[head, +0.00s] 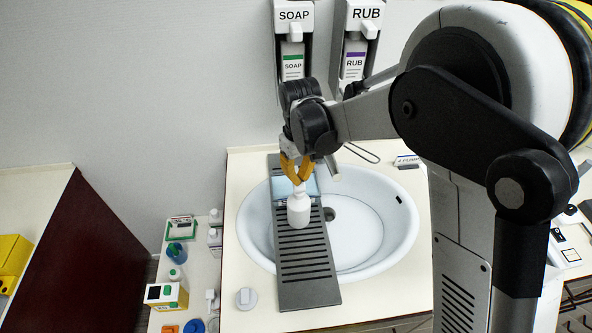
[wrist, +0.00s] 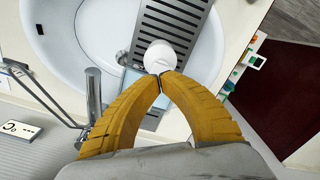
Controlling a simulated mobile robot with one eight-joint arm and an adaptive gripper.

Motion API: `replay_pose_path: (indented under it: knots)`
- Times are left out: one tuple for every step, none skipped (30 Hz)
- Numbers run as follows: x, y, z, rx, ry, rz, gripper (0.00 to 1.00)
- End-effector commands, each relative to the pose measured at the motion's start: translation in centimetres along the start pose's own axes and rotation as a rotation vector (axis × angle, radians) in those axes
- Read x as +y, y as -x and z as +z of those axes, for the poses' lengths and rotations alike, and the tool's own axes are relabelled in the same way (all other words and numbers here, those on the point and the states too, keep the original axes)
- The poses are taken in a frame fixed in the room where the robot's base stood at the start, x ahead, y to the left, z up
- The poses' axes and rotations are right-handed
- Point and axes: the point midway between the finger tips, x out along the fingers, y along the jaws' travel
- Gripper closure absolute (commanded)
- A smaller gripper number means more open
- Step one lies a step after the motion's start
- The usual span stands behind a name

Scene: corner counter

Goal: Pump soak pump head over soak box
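A white pump bottle (head: 299,210) is upright over the grey slatted rack (head: 308,268) that spans the sink. Its round white body also shows in the wrist view (wrist: 158,54), just beyond my fingertips. A pale blue box or tray (head: 311,187), perhaps the soak box, is behind the bottle and partly hidden. My gripper (head: 297,182) points down at the bottle's top. Its yellow fingers curve together and their tips meet in the wrist view (wrist: 160,76). The tips hide the pump head, and I cannot tell whether they pinch it or only touch it.
The white sink basin (head: 373,240) lies under the rack. SOAP (head: 293,62) and RUB (head: 355,60) dispensers hang on the back wall. A metal faucet (wrist: 93,95) stands near my fingers. Several small bottles and boxes fill the lower shelf at left, including a yellow-white box (head: 167,296).

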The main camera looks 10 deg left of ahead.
Motion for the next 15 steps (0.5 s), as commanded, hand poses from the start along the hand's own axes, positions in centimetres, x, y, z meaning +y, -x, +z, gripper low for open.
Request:
replay_pose_path:
  knots:
    - [0.0, -0.5, 0.0, 0.000, 0.000, 0.000, 1.00]
    - [0.0, -0.6, 0.0, 0.000, 0.000, 0.000, 1.00]
    - [0.0, -0.8, 0.0, 0.000, 0.000, 0.000, 1.00]
    - [0.0, -1.0, 0.0, 0.000, 0.000, 0.000, 1.00]
    - [0.0, -1.1, 0.0, 0.000, 0.000, 0.000, 1.00]
    - [0.0, -1.3, 0.0, 0.000, 0.000, 0.000, 1.00]
    - [0.0, -1.5, 0.0, 0.000, 0.000, 0.000, 1.00]
    - [0.0, -1.6, 0.0, 0.000, 0.000, 0.000, 1.00]
    - [0.0, -1.8, 0.0, 0.000, 0.000, 0.000, 1.00]
    - [0.0, -1.9, 0.0, 0.000, 0.000, 0.000, 1.00]
    - [0.0, -2.1, 0.0, 0.000, 0.000, 0.000, 1.00]
    - [0.0, -2.3, 0.0, 0.000, 0.000, 0.000, 1.00]
    - [0.0, -2.5, 0.0, 0.000, 0.000, 0.000, 1.00]
    - [0.0, -2.6, 0.0, 0.000, 0.000, 0.000, 1.00]
    - [0.0, -2.8, 0.0, 0.000, 0.000, 0.000, 1.00]
